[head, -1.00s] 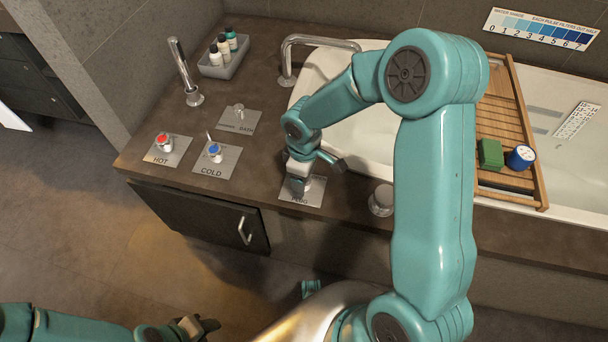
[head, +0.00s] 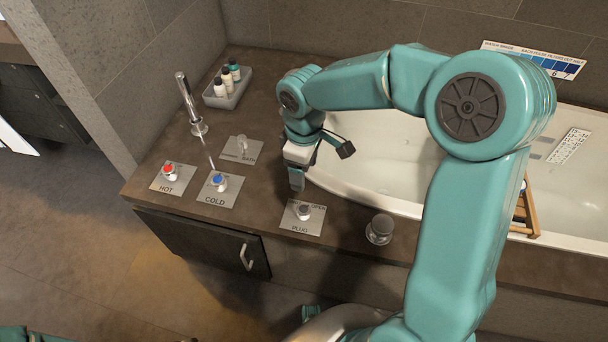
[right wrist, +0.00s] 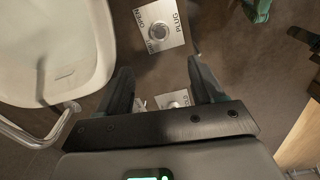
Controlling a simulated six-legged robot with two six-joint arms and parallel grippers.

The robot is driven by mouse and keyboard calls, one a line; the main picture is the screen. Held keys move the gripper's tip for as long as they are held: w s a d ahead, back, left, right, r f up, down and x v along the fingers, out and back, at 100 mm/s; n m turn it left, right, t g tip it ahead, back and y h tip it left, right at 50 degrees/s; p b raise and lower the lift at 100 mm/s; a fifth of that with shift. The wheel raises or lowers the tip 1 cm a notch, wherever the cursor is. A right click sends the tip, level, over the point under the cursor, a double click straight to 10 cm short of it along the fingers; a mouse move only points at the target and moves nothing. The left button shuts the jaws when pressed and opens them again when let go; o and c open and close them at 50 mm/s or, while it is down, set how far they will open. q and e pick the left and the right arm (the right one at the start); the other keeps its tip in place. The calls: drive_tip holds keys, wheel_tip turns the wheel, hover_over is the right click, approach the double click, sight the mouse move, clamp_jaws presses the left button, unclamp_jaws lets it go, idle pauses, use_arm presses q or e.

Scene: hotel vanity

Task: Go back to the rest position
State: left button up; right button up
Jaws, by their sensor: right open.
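My right gripper (head: 297,180) is open and empty above the counter, just behind the plug knob (head: 304,210) and apart from it. In the right wrist view its two fingers (right wrist: 162,85) stand wide apart with nothing held between them. The plug plate (right wrist: 172,42) shows ahead of the fingers, its "OPEN" label readable. My right arm spans the right side of the head view and hides much of the tub and the wooden caddy. My left gripper is out of view; only a sliver of teal arm shows at the bottom left.
The hot knob (head: 169,172), cold knob (head: 218,182) and bath lever (head: 242,144) stand on the counter (head: 262,105). A spout (head: 191,108) and a bottle tray (head: 228,98) are behind.

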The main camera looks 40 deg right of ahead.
drive_tip(key=shift+r, duration=0.1)
idle(0.4)
drive_tip(key=s+a+f+m+y, duration=0.1)
drive_tip(key=s+a+f+y, duration=0.1)
drive_tip(key=a+f, duration=0.45)
drive_tip(key=s+a+f+m+y, duration=0.1)
drive_tip(key=s+a+f+m, duration=0.15)
drive_tip(key=f, duration=0.75)
drive_tip(key=s+a+f+m+y, duration=0.1)
drive_tip(key=s+a+f+m, duration=0.45)
drive_tip(key=s+f, duration=0.35)
wheel_tip(320, 180, up, 13)
drive_tip(key=s+p, duration=0.1)
drive_tip(key=p, duration=1.2)
drive_tip(key=shift+a+f, duration=0.15)
drive_tip(key=shift+a, duration=0.05)
drive_tip(key=shift+f, duration=0.15)
drive_tip(key=shift+c, duration=0.6)
drive_tip(key=c, duration=0.3)
drive_tip(key=shift+c, duration=0.2)
